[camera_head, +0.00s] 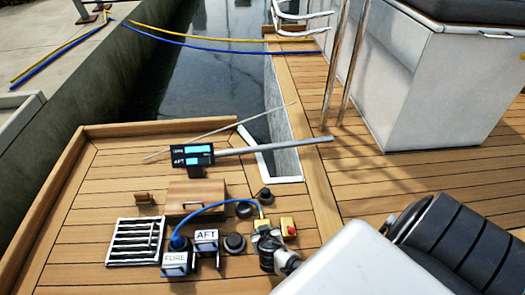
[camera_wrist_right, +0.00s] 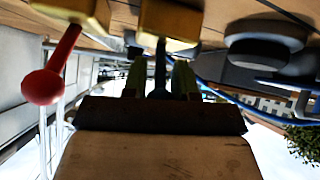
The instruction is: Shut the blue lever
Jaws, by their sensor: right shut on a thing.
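My right gripper (camera_head: 267,241) is at the yellow valve blocks near the bottom centre of the head view. In the right wrist view its two fingers (camera_wrist_right: 160,82) are closed around the dark blue lever (camera_wrist_right: 160,58), which sticks out from a yellow block (camera_wrist_right: 168,22). This block also shows in the head view (camera_head: 262,224), where my gripper hides the lever. The red lever with a ball knob (camera_wrist_right: 46,84) is beside it, apart from the fingers, on the second yellow block (camera_head: 288,227). My left gripper is not in view.
Round black fittings (camera_head: 235,243) stand close by. Open teak deck is at right.

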